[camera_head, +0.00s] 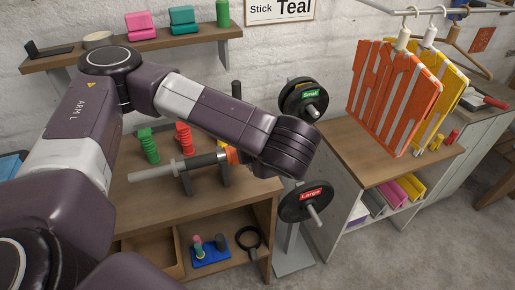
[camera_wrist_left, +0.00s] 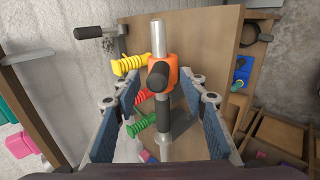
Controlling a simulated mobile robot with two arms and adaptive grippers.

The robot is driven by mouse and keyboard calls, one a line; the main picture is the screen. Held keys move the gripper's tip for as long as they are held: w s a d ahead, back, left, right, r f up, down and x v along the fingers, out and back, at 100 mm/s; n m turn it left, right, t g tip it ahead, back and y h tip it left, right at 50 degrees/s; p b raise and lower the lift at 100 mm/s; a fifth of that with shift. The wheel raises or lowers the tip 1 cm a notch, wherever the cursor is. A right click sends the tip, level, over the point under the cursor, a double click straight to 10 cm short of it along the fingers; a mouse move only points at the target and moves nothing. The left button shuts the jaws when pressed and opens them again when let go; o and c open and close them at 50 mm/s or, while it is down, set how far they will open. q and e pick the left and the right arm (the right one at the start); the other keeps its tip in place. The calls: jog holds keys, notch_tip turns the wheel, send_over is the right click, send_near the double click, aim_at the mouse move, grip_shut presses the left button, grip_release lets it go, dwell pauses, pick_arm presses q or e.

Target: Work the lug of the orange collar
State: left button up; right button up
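The orange collar (camera_head: 232,156) sits around a horizontal bar (camera_head: 150,174) above the wooden bench, partly hidden by my left wrist. In the left wrist view the collar (camera_wrist_left: 172,62) is near the centre, with a dark, round-ended lug (camera_wrist_left: 158,75) projecting towards the camera. My left gripper (camera_wrist_left: 164,82) is open. Its two blue-padded fingers stand on either side of the lug and collar, with visible gaps and nothing held. In the head view its fingers are hidden behind my wrist. My right gripper is not in view.
Dark supports (camera_head: 224,174) hold the bar. Green (camera_head: 148,146), red (camera_head: 183,138) and yellow (camera_wrist_left: 128,64) coiled pieces stand close beside it. Weight plates marked Small (camera_head: 305,97) and Large (camera_head: 307,201) hang on a stand to the right. A shelf (camera_head: 150,45) is above.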

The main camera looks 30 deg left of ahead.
pick_arm(q)
jog(key=v, duration=0.9)
jog(key=shift+r, duration=0.15)
jog(key=shift+s+d, duration=0.1)
jog(key=shift+d, duration=0.05)
